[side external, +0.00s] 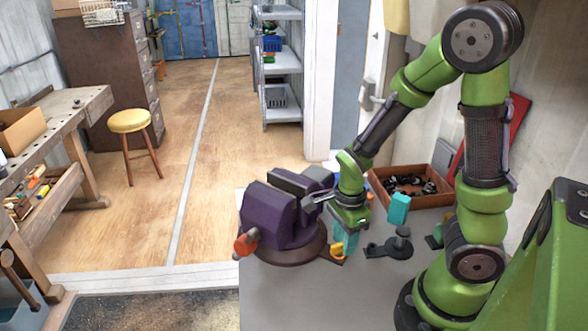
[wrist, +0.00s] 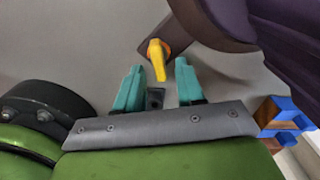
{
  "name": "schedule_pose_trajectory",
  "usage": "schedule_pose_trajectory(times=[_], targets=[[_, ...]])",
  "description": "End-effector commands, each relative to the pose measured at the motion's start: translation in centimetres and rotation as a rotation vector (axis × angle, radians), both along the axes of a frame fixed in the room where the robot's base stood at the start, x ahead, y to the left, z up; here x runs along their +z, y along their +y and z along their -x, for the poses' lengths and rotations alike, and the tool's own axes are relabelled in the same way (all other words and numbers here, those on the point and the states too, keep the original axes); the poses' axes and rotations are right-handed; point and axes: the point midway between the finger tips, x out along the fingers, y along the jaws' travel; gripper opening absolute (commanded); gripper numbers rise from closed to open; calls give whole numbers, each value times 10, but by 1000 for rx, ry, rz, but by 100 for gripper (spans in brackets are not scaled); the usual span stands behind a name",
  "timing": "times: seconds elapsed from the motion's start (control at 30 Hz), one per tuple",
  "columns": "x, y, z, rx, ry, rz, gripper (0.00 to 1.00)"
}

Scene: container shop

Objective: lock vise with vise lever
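The purple vise (side external: 268,216) stands on a round brown base at the left edge of the grey table. It fills the upper right of the wrist view (wrist: 290,35). A small yellow lever (side external: 338,249) with an orange collar sits on a tab of the base; it also shows in the wrist view (wrist: 158,60). My gripper (side external: 345,243) is low beside the right side of the vise. In the wrist view its two teal fingers (wrist: 158,88) are apart with nothing held. The lever lies just beyond the fingertips, roughly between them, with no clear contact.
A red-orange knob (side external: 245,243) is at the vise's front left. Right of my gripper are a black fixture (side external: 396,245) and a teal block (side external: 399,208). A brown box (side external: 383,185) with dark parts stands behind. Bare table (side external: 340,300) lies in front.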

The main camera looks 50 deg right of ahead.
Motion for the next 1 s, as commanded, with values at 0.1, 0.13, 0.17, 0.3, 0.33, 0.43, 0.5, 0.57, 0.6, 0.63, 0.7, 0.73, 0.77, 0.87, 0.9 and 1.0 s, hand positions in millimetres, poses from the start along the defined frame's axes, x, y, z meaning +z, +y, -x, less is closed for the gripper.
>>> schedule_pose_trajectory(times=[0.1, 0.13, 0.17, 0.3, 0.33, 0.43, 0.5, 0.57, 0.6, 0.63, 0.7, 0.73, 0.77, 0.87, 0.9, 1.0], targets=[[13, 1, -2, 3, -7, -3, 38], [18, 1, -2, 2, -9, -3, 38], [23, 1, -2, 3, -9, -2, 38], [51, 0, -2, 0, -12, -2, 38], [58, 0, -1, 0, -11, -1, 38], [81, 0, -2, -1, -12, -1, 38], [97, -1, -2, -2, -10, 0, 38], [111, -1, -1, -2, -11, 2, 38], [120, -1, -1, -3, -10, 0, 38], [126, -1, -2, -3, -9, 2, 38], [138, -1, -1, -3, -9, 1, 38], [143, -1, -1, -3, -7, 2, 38], [147, -1, -1, -2, -6, 2, 38], [158, -1, -1, -2, -5, 2, 38], [161, -1, 0, -2, -3, 2, 38], [165, -1, 0, -2, -2, 1, 38]])
